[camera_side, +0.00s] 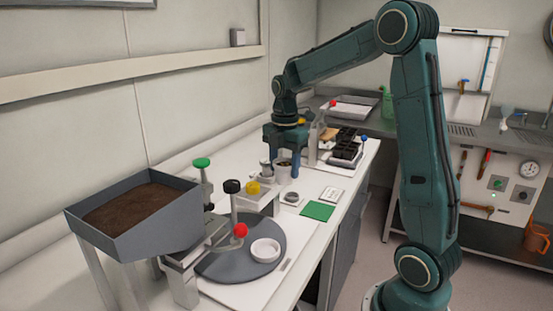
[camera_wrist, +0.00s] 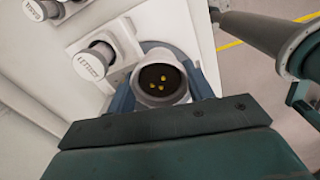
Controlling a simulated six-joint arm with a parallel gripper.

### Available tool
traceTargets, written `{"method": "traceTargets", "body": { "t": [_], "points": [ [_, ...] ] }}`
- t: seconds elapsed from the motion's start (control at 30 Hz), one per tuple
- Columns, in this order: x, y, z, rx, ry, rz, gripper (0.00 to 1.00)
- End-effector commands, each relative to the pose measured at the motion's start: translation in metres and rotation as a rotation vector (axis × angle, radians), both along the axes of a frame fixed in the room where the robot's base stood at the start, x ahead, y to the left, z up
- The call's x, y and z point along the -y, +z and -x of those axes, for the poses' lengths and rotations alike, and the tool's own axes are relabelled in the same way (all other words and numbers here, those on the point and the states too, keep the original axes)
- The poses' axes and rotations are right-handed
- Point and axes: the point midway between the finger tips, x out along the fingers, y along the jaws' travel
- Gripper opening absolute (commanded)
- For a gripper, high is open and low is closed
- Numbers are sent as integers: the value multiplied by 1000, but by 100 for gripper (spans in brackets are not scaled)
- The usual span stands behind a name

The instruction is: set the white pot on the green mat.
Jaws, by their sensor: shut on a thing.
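The white pot (camera_side: 284,173) is between the blue fingers of my gripper (camera_side: 283,160), which is shut on it. In the wrist view the pot (camera_wrist: 163,98) is upright, with dark soil and a few yellow bits inside, and a finger of my gripper (camera_wrist: 163,88) on either side. I cannot tell whether its base touches the bench. The green mat (camera_side: 317,211) lies flat and bare on the bench, in front of the pot and to its right in the side view. The wrist view does not show the mat.
Capped jars (camera_wrist: 92,62) stand close left of the pot in the wrist view. A small round dish (camera_side: 291,198) and a white card (camera_side: 331,194) lie near the mat. A grey turntable (camera_side: 222,264) bears a white bowl (camera_side: 265,250). A black cell tray (camera_side: 346,150) stands behind.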

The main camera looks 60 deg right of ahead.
Motion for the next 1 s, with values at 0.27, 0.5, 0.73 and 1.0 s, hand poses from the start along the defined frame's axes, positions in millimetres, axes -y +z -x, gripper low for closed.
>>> {"method": "traceTargets", "body": {
  "t": [0.27,0.5,0.73,1.0],
  "points": [
    [77,-40,19,-3,-146,-2,28],
    [125,-67,41,-2,-238,-1,28],
    [143,-78,52,0,-273,0,28],
    [144,-79,53,0,-275,0,28]
  ]
}}
